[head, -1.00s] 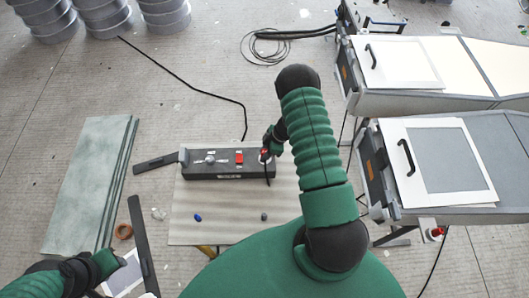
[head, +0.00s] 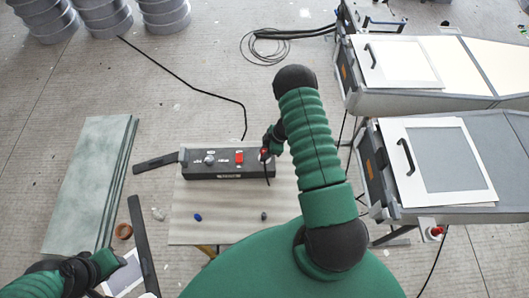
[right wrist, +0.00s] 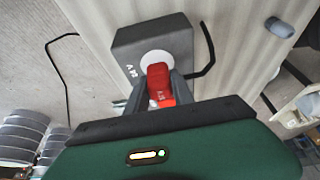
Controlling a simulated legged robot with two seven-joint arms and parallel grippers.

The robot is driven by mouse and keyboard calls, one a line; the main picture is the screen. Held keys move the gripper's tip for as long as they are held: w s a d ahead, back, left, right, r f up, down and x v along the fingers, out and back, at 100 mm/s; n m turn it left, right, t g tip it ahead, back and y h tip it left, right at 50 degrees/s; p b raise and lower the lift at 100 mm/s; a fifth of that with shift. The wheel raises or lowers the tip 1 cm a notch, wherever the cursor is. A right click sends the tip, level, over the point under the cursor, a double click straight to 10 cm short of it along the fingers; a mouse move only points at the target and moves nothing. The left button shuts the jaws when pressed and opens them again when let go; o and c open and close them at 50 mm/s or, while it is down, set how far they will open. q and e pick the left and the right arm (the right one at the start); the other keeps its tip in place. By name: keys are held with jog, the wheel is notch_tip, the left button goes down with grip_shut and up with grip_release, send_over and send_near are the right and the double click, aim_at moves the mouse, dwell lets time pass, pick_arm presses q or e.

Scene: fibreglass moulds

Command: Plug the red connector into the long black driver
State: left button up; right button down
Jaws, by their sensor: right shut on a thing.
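The long black driver (head: 228,170) is a dark box lying on the pale board, with a red switch (head: 239,158) and a round knob on top. My right gripper (head: 268,153) is at its right end, shut on the red connector (head: 264,151). In the right wrist view the red connector (right wrist: 159,76) sits between the fingers, its tip in front of a white round face on the driver (right wrist: 145,40). Whether the tip is inside or only against it cannot be told. My left gripper (head: 121,259) is at the lower left, away from the driver; its jaws are unclear.
The pale board (head: 225,228) carries a small blue piece (head: 198,217) and a grey piece (head: 264,216). A dark flat bar (head: 142,245) and an orange tape roll (head: 123,231) lie left of it. Grey moulds (head: 460,215) stand at the right.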

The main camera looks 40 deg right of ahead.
jog(key=shift+f+b, duration=0.3)
jog(key=shift+f, duration=0.15)
jog(key=c, duration=1)
grip_release()
jog(key=v, duration=1.6)
jog(key=shift+s+d+r+b, duration=0.15)
jog(key=shift+d+r+b, duration=0.05)
jog(key=shift+r+b, duration=0.15)
